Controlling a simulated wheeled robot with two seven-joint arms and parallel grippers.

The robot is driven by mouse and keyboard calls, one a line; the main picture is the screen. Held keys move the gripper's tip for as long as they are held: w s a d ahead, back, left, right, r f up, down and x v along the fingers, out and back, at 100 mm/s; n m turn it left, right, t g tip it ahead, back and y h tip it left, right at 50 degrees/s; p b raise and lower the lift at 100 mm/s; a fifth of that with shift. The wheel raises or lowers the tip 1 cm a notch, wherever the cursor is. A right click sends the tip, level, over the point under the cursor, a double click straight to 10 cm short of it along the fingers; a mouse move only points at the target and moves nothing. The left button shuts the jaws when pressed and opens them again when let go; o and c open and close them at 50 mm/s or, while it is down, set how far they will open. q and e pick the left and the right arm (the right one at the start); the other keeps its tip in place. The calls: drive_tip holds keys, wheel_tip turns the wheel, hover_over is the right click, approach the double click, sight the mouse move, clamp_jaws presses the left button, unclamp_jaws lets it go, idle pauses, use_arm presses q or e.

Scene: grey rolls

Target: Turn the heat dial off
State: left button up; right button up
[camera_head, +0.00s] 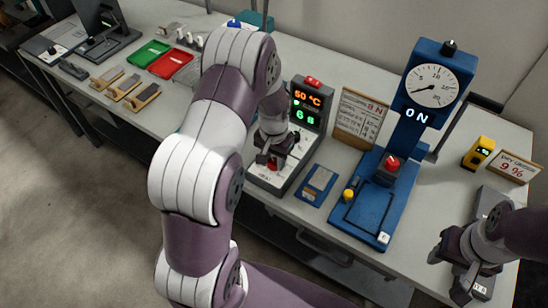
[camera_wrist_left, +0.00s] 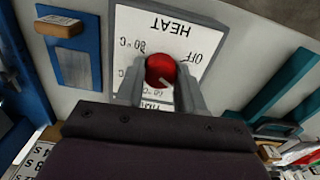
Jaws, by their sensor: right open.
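The heat dial (camera_wrist_left: 160,70) is a red round knob on a white panel (camera_wrist_left: 150,22) marked HEAT, with OFF and temperature marks, upside down in the left wrist view. A pale pointer line shows on the knob's lower right, away from OFF. My left gripper (camera_wrist_left: 163,72) has one finger at each side of the knob, seemingly touching it. In the head view my left gripper (camera_head: 270,158) is over the dark machine (camera_head: 307,105), whose display reads 50 °C above a green number; it largely hides the dial. My right gripper (camera_head: 450,268) is open and empty at the lower right.
A blue press (camera_head: 410,115) with a gauge, ON sign and red button stands right of the machine. A yellow device (camera_head: 479,153) and red and green trays (camera_head: 149,54) are farther off.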

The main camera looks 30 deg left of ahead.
use_arm(q)
drive_tip(key=shift+r+n, duration=0.1)
drive_tip(key=shift+n, duration=0.3)
drive_tip(key=shift+n+p, duration=0.35)
drive_tip(key=shift+n, duration=0.25)
drive_tip(key=n+p, duration=0.1)
drive_tip(key=n, duration=0.5)
drive_tip(key=shift+w+n, duration=0.1)
drive_tip(key=shift+n, duration=0.3)
drive_tip(key=shift+n+p, duration=0.5)
drive_tip(key=shift+n, duration=1)
drive_tip(key=o, duration=1)
drive_tip(key=shift+o, duration=0.2)
